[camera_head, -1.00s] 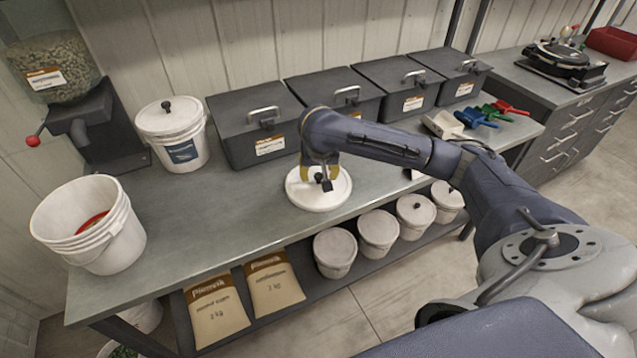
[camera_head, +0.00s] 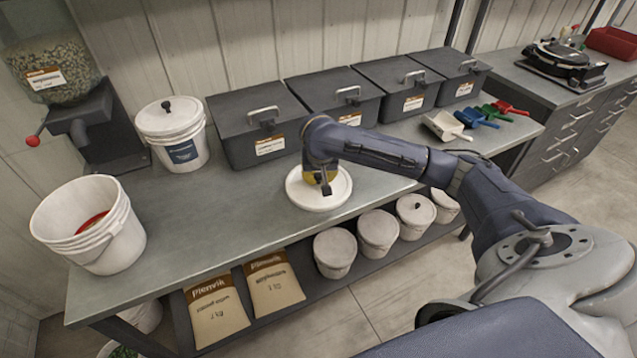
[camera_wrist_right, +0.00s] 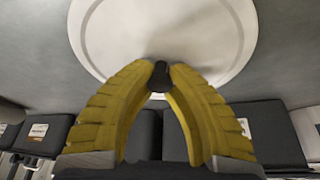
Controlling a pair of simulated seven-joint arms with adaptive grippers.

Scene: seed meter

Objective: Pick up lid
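The lid (camera_head: 298,191) is a white disc with a small black knob. It lies flat on the grey workbench in the head view, and it fills the upper part of the right wrist view (camera_wrist_right: 110,30). My right gripper (camera_head: 321,182) is above the lid's middle. In the right wrist view its yellow fingers (camera_wrist_right: 161,72) meet at the black knob (camera_wrist_right: 159,80), shut on it from both sides. The gripper hides part of the lid and its knob in the head view. My left gripper is not in view.
An open white bucket (camera_head: 74,230) and a lidded white bucket (camera_head: 180,148) stand to the left on the workbench (camera_head: 215,220). Several dark boxes (camera_head: 255,130) line the back. Coloured scoops (camera_head: 477,117) lie to the right. Bags and lidded tubs stand on the shelf below.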

